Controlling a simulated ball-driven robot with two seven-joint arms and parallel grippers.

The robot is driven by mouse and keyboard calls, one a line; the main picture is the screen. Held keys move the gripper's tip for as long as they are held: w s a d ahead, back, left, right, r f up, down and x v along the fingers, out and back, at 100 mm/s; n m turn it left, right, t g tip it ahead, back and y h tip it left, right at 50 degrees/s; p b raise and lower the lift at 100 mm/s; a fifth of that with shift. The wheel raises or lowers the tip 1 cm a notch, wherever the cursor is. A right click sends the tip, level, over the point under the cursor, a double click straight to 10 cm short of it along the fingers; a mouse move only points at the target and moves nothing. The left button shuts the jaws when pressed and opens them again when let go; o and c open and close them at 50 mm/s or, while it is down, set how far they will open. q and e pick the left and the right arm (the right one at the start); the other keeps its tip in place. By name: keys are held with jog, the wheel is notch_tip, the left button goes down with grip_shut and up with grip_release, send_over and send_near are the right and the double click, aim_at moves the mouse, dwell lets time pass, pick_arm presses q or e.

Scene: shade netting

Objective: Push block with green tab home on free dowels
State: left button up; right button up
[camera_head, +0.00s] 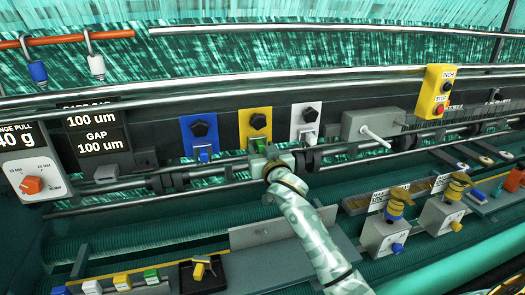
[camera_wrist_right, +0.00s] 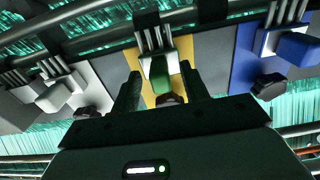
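The block with the green tab (camera_wrist_right: 159,72) is in front of the yellow plate in the right wrist view, with thin metal dowels (camera_wrist_right: 152,40) running from its far side. My right gripper (camera_wrist_right: 160,84) is open, its two dark fingers apart on either side of the green tab. I cannot tell whether a finger touches the block. In the head view my right gripper (camera_head: 269,160) is at the rail just below the yellow plate (camera_head: 255,125), and the green tab (camera_head: 259,146) shows just above it. My left gripper is not in view.
A blue block (camera_head: 203,153) and a white block (camera_head: 309,133) sit on either side, each below a plate with a black knob. Metal rails run across. A grey box with a lever (camera_head: 370,128) is to the right. A ledge with small coloured-tab blocks (camera_head: 122,281) lies below.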

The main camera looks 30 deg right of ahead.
jog(key=shift+s, duration=0.1)
jog(key=b+v, duration=0.2)
jog(key=v, duration=1.4)
jog(key=shift+s+f, duration=0.1)
jog(key=s+a+f+n+g, duration=0.2)
jog(key=s+f+n+g, duration=0.8)
jog(key=s+f, duration=1.1)
jog(key=s+a+f+g+y+b, duration=0.15)
jog(key=f+b, duration=0.45)
jog(key=f, duration=1.3)
jog(key=a+f+g+y+b, duration=0.1)
jog(key=a+f+g+b, duration=0.35)
jog(key=f, duration=1.45)
jog(key=s+d+f+m+y+b, duration=0.1)
jog(key=s+f+b, duration=0.5)
jog(key=s+f, duration=0.4)
jog(key=s+d+f+m+y+b, duration=0.1)
jog(key=s+f+m+b, duration=0.1)
jog(key=s+f+b, duration=0.4)
jog(key=s+f, duration=0.5)
jog(key=f, duration=0.6)
jog(key=shift+f+m+b, duration=0.2)
jog(key=shift+m+b, duration=0.1)
jog(key=shift+b, duration=0.05)
